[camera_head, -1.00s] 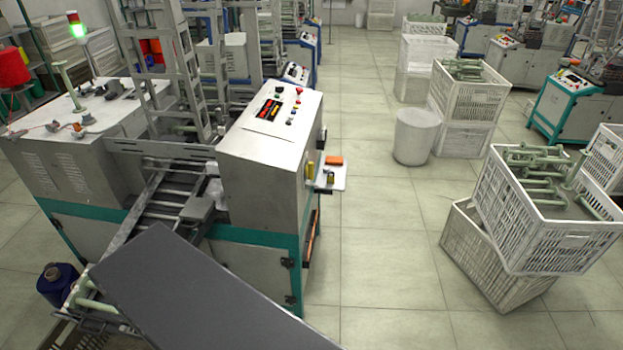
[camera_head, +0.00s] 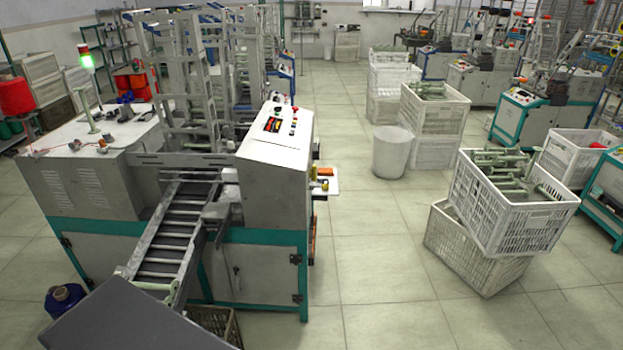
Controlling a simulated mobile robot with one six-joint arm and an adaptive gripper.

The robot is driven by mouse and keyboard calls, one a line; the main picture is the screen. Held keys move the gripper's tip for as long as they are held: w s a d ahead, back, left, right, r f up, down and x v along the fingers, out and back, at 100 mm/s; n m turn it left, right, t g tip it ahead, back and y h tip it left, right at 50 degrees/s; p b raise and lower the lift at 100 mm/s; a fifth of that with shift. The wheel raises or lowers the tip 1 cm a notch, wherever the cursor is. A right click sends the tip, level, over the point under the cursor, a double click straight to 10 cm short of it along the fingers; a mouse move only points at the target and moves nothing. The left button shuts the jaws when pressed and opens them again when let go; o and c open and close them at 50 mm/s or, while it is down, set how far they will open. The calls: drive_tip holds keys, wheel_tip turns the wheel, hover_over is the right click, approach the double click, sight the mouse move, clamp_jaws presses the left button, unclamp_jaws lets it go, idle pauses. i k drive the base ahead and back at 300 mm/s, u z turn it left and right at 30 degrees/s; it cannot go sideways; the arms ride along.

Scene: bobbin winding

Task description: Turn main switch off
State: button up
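The winding machine (camera_head: 274,185) stands left of centre, with a light grey control box on a teal frame. A signal lamp (camera_head: 87,60) at the back left of the machine glows green. My gripper is not in view.
A slatted chute (camera_head: 170,240) slopes down from the machine's front. Stacked white crates (camera_head: 515,210) with green bobbins stand at right. A white bin (camera_head: 391,152) and more crates (camera_head: 432,115) stand farther back. The tiled floor (camera_head: 365,240) between machine and crates is clear.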

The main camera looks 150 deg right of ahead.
sight(313, 173)
drive_tip(key=u, duration=0.35)
drive_tip(key=i, duration=0.25)
drive_tip(key=u, duration=1.8)
drive_tip(key=k, duration=0.2)
drive_tip(key=u, duration=2.85)
